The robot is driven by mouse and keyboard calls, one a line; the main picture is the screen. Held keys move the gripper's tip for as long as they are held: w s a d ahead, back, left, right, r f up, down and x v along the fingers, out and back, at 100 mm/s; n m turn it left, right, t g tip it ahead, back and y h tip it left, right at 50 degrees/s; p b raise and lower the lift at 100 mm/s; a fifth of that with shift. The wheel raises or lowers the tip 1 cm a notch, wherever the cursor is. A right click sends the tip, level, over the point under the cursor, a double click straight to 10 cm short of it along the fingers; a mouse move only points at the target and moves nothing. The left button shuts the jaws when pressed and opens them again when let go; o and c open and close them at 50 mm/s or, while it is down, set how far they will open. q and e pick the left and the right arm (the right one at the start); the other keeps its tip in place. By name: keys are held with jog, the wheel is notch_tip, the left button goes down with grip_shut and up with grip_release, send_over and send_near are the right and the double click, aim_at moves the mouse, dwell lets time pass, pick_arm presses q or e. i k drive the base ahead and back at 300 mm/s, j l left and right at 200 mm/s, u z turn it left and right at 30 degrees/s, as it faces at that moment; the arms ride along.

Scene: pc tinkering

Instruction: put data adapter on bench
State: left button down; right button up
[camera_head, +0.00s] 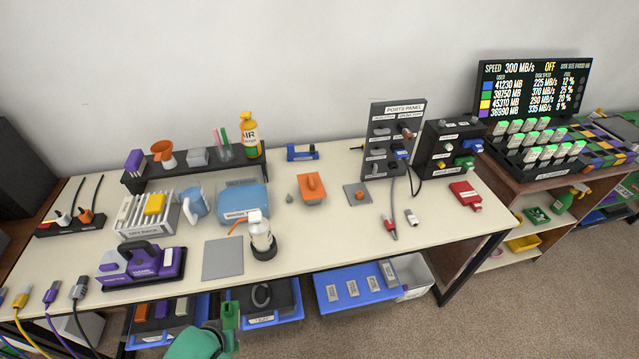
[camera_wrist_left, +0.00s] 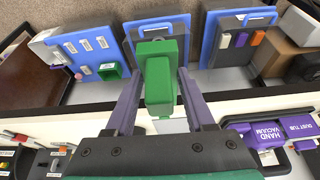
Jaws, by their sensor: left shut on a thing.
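A green block-like piece, which I take for the data adapter (camera_head: 230,315), is held at the bottom of the head view. It also shows in the left wrist view (camera_wrist_left: 158,85), between the two grey-purple fingers. My left gripper (camera_head: 226,330) is shut on it, in front of the bench's front edge and over the blue bins on the lower level. The cream bench top (camera_head: 330,235) lies beyond the gripper and apart from the adapter. Part of the adapter is hidden by the fingers. My right gripper is in neither view.
A grey pad (camera_head: 222,258), a white bottle (camera_head: 260,235) and a purple hand vacuum (camera_head: 142,265) stand near the front edge. A ports panel (camera_head: 405,110) stands at the back right. The bench's front stretch right of the bottle (camera_head: 325,240) is clear.

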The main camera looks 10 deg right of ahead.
aim_at(437, 213)
jog(key=l+u, duration=0.2)
jog(key=l, duration=0.3)
jog(key=l+u, duration=0.15)
jog(key=l, duration=0.4)
jog(key=l+u, duration=0.2)
jog(key=l, duration=0.35)
jog(key=l+u, duration=0.15)
jog(key=l, duration=0.35)
jog(key=k+l+u, duration=0.2)
jog(key=l, duration=0.3)
jog(key=k+l+u, duration=0.2)
jog(key=l, duration=0.3)
jog(key=i, duration=0.1)
